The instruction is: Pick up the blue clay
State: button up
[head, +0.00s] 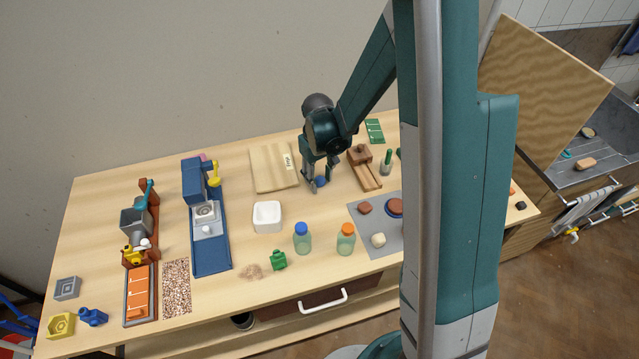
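A small blue lump (321,182), which looks like the blue clay, is on or just above the wooden table, near its back middle. My gripper (320,184) points down over it in the head view. Its fingers are spread apart, one on the left of the lump and one toward its right. The fingers hide part of the lump. I cannot tell whether they touch it or have closed on it.
A wooden board (273,168) lies to the left of my gripper, and a brown wooden tool (366,170) to the right. A white square bowl (267,216), a blue-capped jar (302,240), an orange-capped jar (346,240) and a grey mat (368,239) are nearer the front.

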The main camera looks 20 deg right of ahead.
jog(key=shift+f, duration=0.1)
jog(key=c, duration=0.6)
dwell(0.4)
